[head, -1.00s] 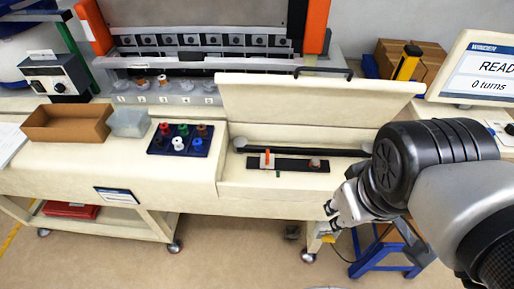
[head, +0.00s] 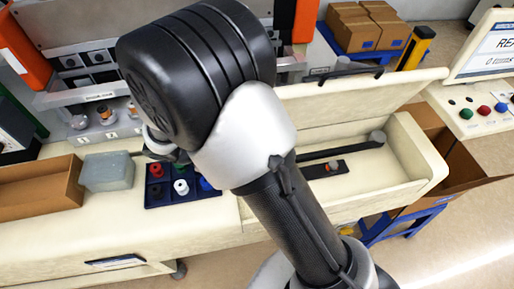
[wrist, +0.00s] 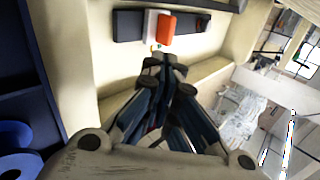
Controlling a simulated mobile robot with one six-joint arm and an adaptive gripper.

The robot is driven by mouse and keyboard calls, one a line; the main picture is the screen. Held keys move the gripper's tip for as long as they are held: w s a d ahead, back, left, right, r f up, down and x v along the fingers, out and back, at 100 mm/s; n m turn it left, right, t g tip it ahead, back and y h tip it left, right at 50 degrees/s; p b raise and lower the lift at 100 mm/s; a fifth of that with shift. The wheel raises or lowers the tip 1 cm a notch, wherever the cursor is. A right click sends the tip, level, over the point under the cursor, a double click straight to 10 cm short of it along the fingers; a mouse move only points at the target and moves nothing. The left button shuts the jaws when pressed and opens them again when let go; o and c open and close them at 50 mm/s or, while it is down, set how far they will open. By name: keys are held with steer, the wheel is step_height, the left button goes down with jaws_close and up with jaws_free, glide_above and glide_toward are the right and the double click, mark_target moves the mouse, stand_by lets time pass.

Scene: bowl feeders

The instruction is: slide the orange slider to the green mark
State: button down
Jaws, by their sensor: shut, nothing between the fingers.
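The orange slider (wrist: 166,29) stands on a dark track (wrist: 131,25) at the top of the wrist view, with a pale plate beside it. My gripper (wrist: 165,62) is shut and empty, its fingertips just below the slider in the picture and apart from it. A tiny greenish-yellow spot shows between them; I cannot tell if it is the green mark. In the head view my arm hides the slider, the gripper and the track's left part. The track's right end (head: 341,169) shows there with a round knob (head: 333,166).
The track lies in a cream box with its lid (head: 350,105) raised behind. A dark blue tray (head: 155,200) of coloured pegs, a translucent block (head: 108,171) and a brown bin (head: 40,190) are to the left. A dark bar runs behind the track.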

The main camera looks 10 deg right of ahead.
steer(key=shift+n, duration=0.5)
steer(key=b+x, duration=0.1)
steer(key=x, duration=0.2)
steer(key=b+x, duration=0.1)
steer(key=x, duration=0.2)
steer(key=b+x, duration=0.2)
steer(key=x, duration=0.2)
steer(key=shift+w+a+f, duration=0.25)
steer(key=shift+w+f, duration=0.1)
steer(key=shift+f, duration=0.05)
